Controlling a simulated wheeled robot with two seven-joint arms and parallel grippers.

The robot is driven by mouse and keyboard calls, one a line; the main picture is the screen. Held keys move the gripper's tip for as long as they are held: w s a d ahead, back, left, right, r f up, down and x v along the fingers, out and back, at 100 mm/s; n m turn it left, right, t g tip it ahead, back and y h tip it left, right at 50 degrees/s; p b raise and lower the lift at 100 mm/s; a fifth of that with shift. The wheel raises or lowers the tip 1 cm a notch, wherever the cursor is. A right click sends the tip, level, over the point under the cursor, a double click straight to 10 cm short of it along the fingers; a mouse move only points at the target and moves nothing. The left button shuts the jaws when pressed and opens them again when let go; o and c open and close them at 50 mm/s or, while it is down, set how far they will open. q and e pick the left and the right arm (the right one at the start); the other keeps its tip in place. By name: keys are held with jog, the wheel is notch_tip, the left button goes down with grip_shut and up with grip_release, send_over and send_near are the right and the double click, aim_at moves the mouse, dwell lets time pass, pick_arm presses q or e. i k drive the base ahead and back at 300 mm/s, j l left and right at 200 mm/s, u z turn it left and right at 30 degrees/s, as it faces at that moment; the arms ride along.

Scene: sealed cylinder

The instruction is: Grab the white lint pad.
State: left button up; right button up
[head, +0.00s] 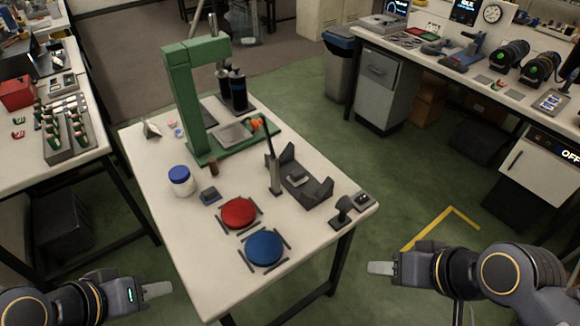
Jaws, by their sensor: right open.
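I cannot make out a white lint pad for certain. Small pale items lie at the far left of the white table (165,160): a folded white card (151,129), a pink-and-white piece (172,123) and a blue-and-white piece (179,133). They are too small to identify. My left gripper (157,290) is at the lower left, off the table's near left side, with nothing visible in it; its jaw gap is not visible. My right gripper (381,268) is open and empty at the lower right, off the table's near right side.
A tall green press (180,100) stands at the back of the table. A blue-lidded white jar (181,181), red round pad (239,212), blue round pad (264,247) and dark fixture (310,190) stand nearer. Side benches flank the table; green floor lies between.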

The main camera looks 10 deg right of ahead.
aim_at(297, 176)
jog(key=i+l+u, duration=0.15)
jog(key=l+u, duration=0.2)
jog(key=u, duration=0.15)
jog(key=l+u, duration=0.95)
jog(key=i+j, duration=0.05)
